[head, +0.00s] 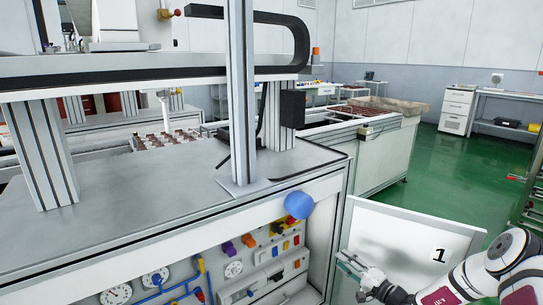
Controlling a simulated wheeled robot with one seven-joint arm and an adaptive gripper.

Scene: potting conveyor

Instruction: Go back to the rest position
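My gripper (347,262) is at the lower right, at the end of my white arm. Its two fingers look slightly apart, with nothing seen between them. It points left, in front of a white panel marked 1 (410,236) and to the right of the machine's front. The gripper is small in this view, and no contact with the panel can be made out.
A grey machine table (130,195) with metal posts fills the left. A planter bench (385,155) stands behind. Green floor (440,180) is clear at right, beside a rack (530,190).

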